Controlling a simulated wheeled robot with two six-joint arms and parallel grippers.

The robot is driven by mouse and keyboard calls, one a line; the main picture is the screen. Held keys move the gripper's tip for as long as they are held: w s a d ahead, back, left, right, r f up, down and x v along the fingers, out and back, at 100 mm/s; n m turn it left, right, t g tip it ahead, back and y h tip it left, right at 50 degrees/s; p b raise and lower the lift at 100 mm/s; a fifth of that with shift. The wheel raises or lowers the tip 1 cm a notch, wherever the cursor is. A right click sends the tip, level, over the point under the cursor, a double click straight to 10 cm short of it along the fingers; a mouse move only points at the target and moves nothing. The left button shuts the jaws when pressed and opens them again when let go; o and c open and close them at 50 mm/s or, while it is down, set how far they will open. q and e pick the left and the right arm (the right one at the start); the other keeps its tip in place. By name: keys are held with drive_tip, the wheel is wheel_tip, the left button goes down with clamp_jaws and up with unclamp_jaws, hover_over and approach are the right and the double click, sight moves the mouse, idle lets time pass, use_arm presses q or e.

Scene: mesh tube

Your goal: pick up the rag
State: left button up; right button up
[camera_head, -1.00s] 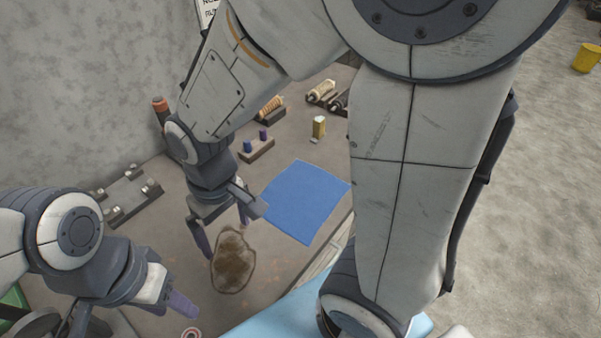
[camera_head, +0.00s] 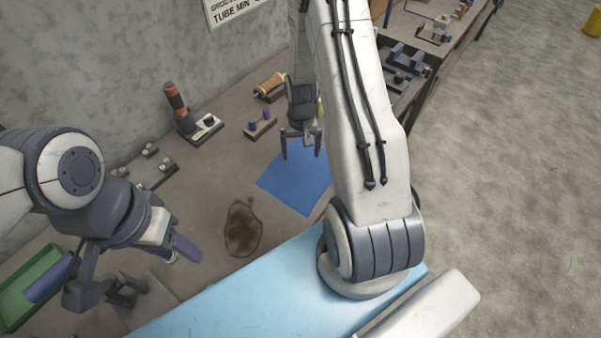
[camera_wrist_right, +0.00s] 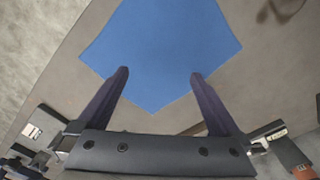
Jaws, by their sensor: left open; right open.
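The rag is a flat blue square cloth (camera_head: 298,186) lying on the brown worktop in the head view. In the right wrist view the blue rag (camera_wrist_right: 165,50) fills the upper middle. My right gripper (camera_head: 302,152) is open, over the far edge of the rag. In the right wrist view its two fingers (camera_wrist_right: 158,76) stand apart with nothing between them, and their tips overlap the rag in the picture. My left gripper (camera_head: 128,262) is open at the lower left, away from the rag.
A brown stain (camera_head: 243,228) marks the worktop left of the rag. A small block with purple pegs (camera_head: 261,125), a spool (camera_head: 270,85) and an orange-and-black cylinder (camera_head: 176,100) stand behind it. A green tray (camera_head: 30,285) is at the lower left. A light-blue surface (camera_head: 255,290) lies in front.

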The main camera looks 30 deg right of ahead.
wheel_tip(320, 180, down, 8)
drive_tip(key=b, duration=0.5)
drive_tip(key=shift+r, duration=0.2)
drive_tip(key=shift+s, duration=0.1)
clamp_jaws()
wheel_tip(320, 180, up, 12)
drive_tip(key=p, duration=0.9)
wheel_tip(320, 180, up, 9)
drive_tip(key=p, duration=0.8)
hover_over(301, 172)
drive_tip(key=shift+f+b, duration=0.1)
drive_tip(key=shift+b, duration=0.35)
